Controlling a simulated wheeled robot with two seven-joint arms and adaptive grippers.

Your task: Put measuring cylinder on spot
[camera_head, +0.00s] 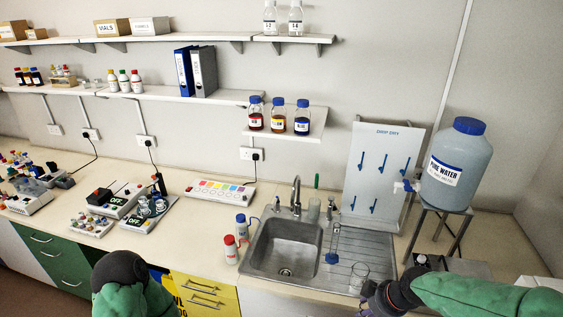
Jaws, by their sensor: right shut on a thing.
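A slim clear measuring cylinder (335,240) with a blue base stands on the ribbed steel drainboard (385,243), just right of the sink bowl. My right gripper (367,291) is at the front of the drainboard, to the right of and nearer than this cylinder, and apart from it. It is shut on a wide-mouthed clear glass vessel (359,271), whose lower part is hard to make out. The fingertips are small and dark in this view. A marked spot cannot be made out. My left arm shows at the lower left, but its gripper is not in view.
The sink (286,250) with its tap (296,194) is left of the drainboard. Red-capped (230,249) and blue-capped (241,225) bottles stand left of it. A drying rack (381,170) and a water tank (457,165) on a stand are behind and right. The counter left of the bottles has free room.

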